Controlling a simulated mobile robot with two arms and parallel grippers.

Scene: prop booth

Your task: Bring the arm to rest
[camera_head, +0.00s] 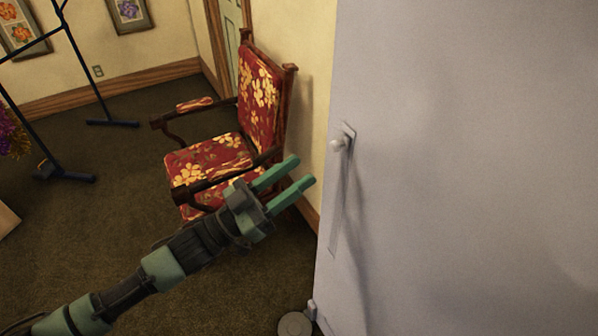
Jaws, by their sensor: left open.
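My left gripper (293,182) shows in the head view, on an arm that comes in from the lower left. Its two green fingers are apart with nothing between them. In the picture it overlaps the front of a red floral armchair (262,92) behind it. The fingertips point up and right toward a large pale grey panel (460,170), with a visible gap between them. My right gripper is not in view.
A dark metal rack (72,175) stands at the left. A round grey disc (294,324) lies at the panel's foot. Dark carpet (110,215) is clear between the rack and the chair.

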